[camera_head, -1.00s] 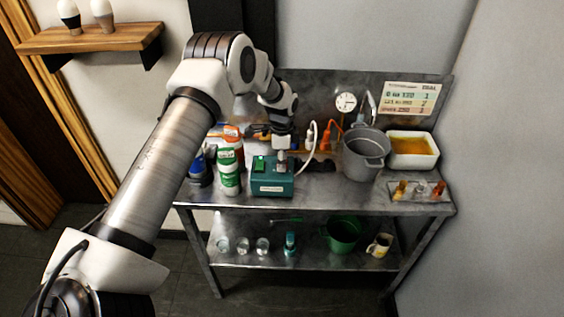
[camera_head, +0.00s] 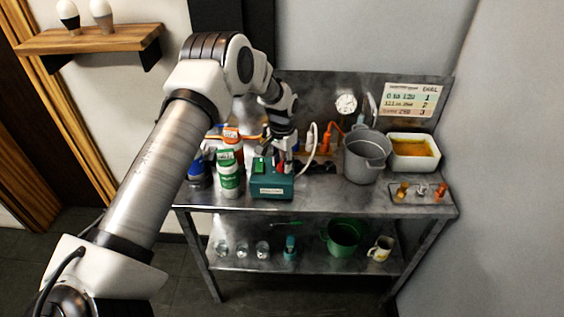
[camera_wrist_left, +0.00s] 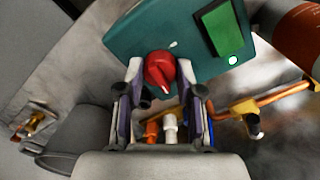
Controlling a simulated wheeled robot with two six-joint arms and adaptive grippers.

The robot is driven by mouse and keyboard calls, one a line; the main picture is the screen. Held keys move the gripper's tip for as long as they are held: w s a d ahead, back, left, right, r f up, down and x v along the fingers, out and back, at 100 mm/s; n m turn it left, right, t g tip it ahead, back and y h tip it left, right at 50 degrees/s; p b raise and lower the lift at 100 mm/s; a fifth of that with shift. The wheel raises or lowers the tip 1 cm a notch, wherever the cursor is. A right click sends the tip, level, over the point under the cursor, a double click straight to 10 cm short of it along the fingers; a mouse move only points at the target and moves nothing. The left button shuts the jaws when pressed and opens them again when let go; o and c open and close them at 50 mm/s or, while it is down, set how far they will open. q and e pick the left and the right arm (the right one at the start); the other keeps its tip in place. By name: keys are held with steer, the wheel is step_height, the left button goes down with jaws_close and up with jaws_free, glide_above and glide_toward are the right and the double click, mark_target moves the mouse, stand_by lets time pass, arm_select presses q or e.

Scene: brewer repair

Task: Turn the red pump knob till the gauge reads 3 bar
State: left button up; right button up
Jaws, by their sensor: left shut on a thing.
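The teal pump box (camera_head: 272,186) stands on the upper shelf of the metal bench, with a green switch (camera_head: 259,166) on its top. In the left wrist view the red pump knob (camera_wrist_left: 160,70) sits on the teal box (camera_wrist_left: 140,40) between the two fingers of my left gripper (camera_wrist_left: 162,78), which is shut on it. My right gripper is not in view.
A grey pot (camera_head: 365,160) and a white tray of amber liquid (camera_head: 437,150) stand right of the box. Bottles, including a green-and-white one (camera_head: 229,180), crowd its left. A white hose (camera_head: 311,150) rises beside the box. The bench's front right holds small fittings (camera_head: 421,190).

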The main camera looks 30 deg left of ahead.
mark_target(282, 162)
arm_select(q)
steer(key=n, duration=0.6)
steer(key=shift+s+f, duration=0.25)
steer(key=n+p, duration=0.1)
steer(key=n, duration=0.6)
stand_by(0.4)
steer(key=o, duration=1.2)
steer(key=shift+w, duration=0.1)
steer(key=shift+c, duration=0.2)
steer(key=shift+w, duration=0.1)
steer(key=shift+r, duration=0.1)
step_height(282, 162, up, 12)
